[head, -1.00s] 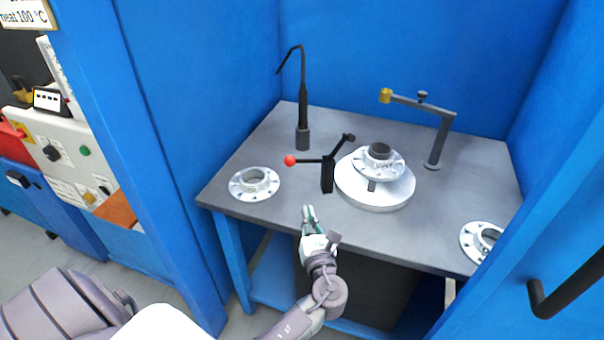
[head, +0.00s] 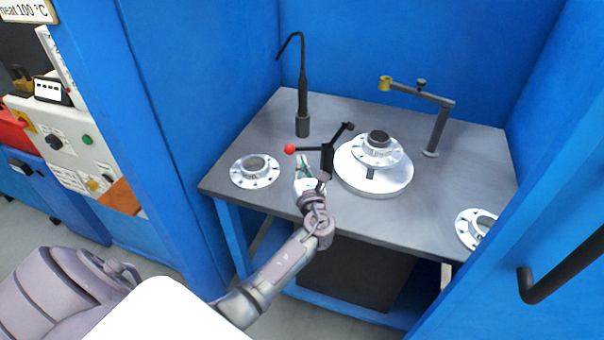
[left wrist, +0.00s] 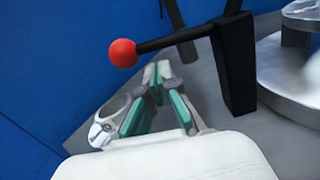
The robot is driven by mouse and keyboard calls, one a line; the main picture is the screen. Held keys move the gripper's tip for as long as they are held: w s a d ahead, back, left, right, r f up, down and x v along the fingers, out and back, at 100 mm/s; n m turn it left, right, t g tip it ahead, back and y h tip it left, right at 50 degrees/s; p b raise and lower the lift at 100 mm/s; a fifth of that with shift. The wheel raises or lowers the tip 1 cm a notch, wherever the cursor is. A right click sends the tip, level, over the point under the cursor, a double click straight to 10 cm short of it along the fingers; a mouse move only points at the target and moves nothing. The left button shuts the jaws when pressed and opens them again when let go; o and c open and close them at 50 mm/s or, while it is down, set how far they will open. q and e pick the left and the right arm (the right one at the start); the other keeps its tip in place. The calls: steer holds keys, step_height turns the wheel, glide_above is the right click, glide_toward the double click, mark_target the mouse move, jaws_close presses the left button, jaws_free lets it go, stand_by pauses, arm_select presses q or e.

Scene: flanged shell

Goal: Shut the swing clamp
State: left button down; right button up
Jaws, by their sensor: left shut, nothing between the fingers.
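The swing clamp (head: 327,160) is a black post with a lever arm on the grey table. Its lever ends in a red ball knob (head: 290,149) pointing left, and a black arm rises to the upper right beside the flanged shell (head: 377,150). The shell sits on a round white plate (head: 372,185). My left gripper (head: 304,160) is shut and empty, close below the lever and left of the post. In the left wrist view the fingertips (left wrist: 157,75) are just under the lever, right of the red knob (left wrist: 122,53); contact cannot be told. My right gripper is not in view.
A loose flange (head: 255,171) lies at the table's left, another (head: 478,229) at its right edge. A thin black bent rod (head: 303,90) stands behind the clamp. A grey swing arm (head: 437,125) stands at the back right. Blue walls enclose the table.

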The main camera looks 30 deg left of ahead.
arm_select(q)
steer(key=shift+w+r, duration=0.1)
steer(key=shift+r, duration=0.4)
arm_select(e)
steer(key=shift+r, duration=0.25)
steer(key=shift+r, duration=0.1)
